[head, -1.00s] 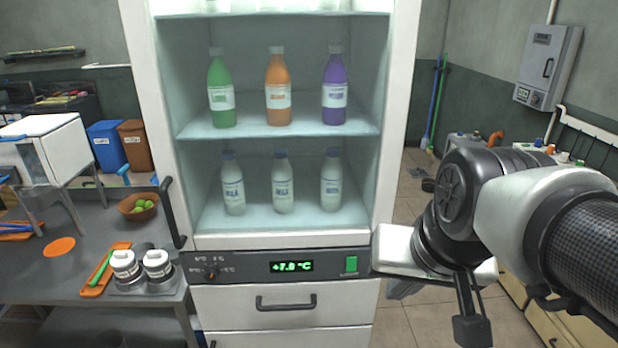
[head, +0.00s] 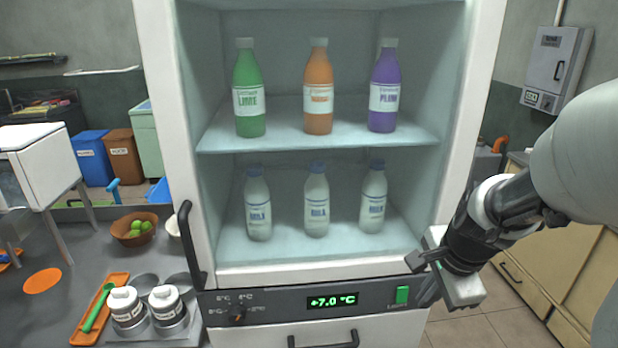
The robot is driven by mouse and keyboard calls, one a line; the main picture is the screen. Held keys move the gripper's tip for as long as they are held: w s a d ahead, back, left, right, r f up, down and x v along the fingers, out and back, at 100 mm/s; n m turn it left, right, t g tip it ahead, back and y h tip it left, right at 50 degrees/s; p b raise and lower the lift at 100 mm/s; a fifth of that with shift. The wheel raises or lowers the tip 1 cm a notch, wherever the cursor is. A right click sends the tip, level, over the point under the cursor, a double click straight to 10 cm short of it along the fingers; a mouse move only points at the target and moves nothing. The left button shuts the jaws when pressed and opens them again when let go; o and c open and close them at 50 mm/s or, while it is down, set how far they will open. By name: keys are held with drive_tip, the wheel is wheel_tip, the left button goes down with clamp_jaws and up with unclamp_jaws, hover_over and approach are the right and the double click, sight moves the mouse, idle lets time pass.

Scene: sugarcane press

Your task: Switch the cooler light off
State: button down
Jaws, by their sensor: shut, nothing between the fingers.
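The cooler (head: 152,120) stands in the middle of the head view, a tall white cabinet with a pale interior holding bottles on its shelves. Its dark control panel (head: 270,306) runs below the compartment. A green rocker switch (head: 402,295) sits at the panel's right end, with a small label under it that is too small to read. The display (head: 332,301) reads +7.0 °C in green. My gripper (head: 415,262) is shut and empty, its fingertips pointing left at the cooler's lower right, just above the switch. I cannot tell whether it touches the cooler.
A dial (head: 238,314) is on the panel's left end. A vertical door handle (head: 190,245) stands at the cooler's left, and a drawer handle (head: 322,341) is below the panel. A counter (head: 60,305) with jars and a bowl is at the left. Cabinets (head: 535,250) stand at the right.

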sight(405, 297)
drive_tip(key=shift+d+f, duration=0.1)
drive_tip(key=shift+f, duration=0.1)
drive_tip(key=shift+w+f+b, duration=0.6)
drive_tip(key=shift+w+f, duration=0.6)
drive_tip(key=shift+f, duration=0.45)
drive_tip(key=shift+w+f+b, duration=0.55)
drive_tip(key=shift+w+f, duration=0.65)
drive_tip(key=shift+f, duration=0.4)
drive_tip(key=shift+w+f+b, duration=0.6)
drive_tip(key=shift+w+f, duration=0.6)
drive_tip(key=shift+f, duration=0.45)
drive_tip(key=f+b, duration=0.1)
drive_tip(key=b, duration=0.2)
drive_tip(key=shift+w+t, duration=0.15)
drive_tip(key=shift+t, duration=0.15)
drive_tip(key=shift+r, duration=0.4)
drive_tip(key=shift+r+p, duration=0.1)
drive_tip(key=shift+p, duration=0.2)
drive_tip(key=shift+r+p, duration=0.7)
drive_tip(key=shift+p, duration=0.05)
